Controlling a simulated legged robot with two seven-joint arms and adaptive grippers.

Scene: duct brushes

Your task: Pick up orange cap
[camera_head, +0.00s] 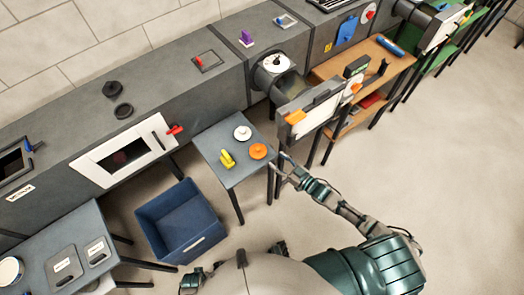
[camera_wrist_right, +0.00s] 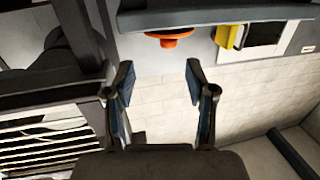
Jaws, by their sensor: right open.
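The orange cap (camera_head: 258,151) is a round disc with a raised middle. It lies on a small grey table (camera_head: 229,176) near its right edge. My right gripper (camera_head: 283,170) is just off that edge, to the right of and below the cap in the head view, apart from it. My left gripper cannot be made out.
A white cap (camera_head: 242,133) and a yellow object (camera_head: 227,159) share the small table. A blue bin (camera_head: 182,220) stands on the floor to its left. A machine with an orange block (camera_head: 295,117) stands close behind my right gripper. The floor at right is clear.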

